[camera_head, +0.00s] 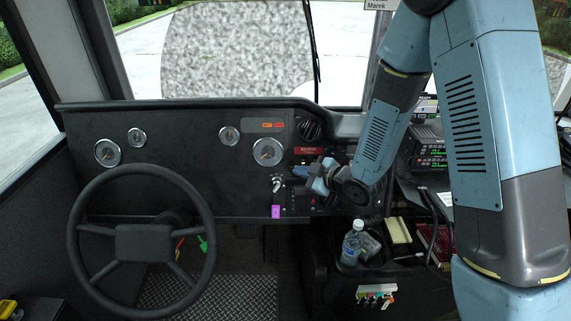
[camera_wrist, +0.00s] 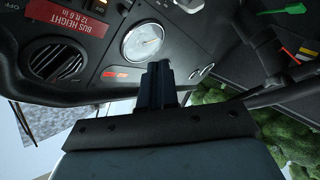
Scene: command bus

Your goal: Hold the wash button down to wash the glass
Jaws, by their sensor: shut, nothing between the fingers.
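The glass, a windshield (camera_head: 345,60), has a large grey speckled patch (camera_head: 235,52) across its middle; the patch also shows at the left edge of the wrist view (camera_wrist: 38,118). My gripper (camera_head: 299,171) is shut and empty at the right part of the dashboard, below the red sign. In the wrist view my gripper's dark blue fingers (camera_wrist: 163,72) are together and point toward the dashboard, below a round gauge. I cannot pick out the wash button in either view; the fingers and wrist hide part of the panel. I cannot tell whether the fingertips touch anything.
The steering wheel (camera_head: 143,243) stands at left. A red sign (camera_wrist: 80,30) and an air vent (camera_wrist: 55,61) are beside the gauge (camera_wrist: 143,43). A key with a purple tag (camera_head: 276,211) hangs left of my wrist. A water bottle (camera_head: 352,243) stands below. A wiper (camera_head: 313,45) crosses the glass.

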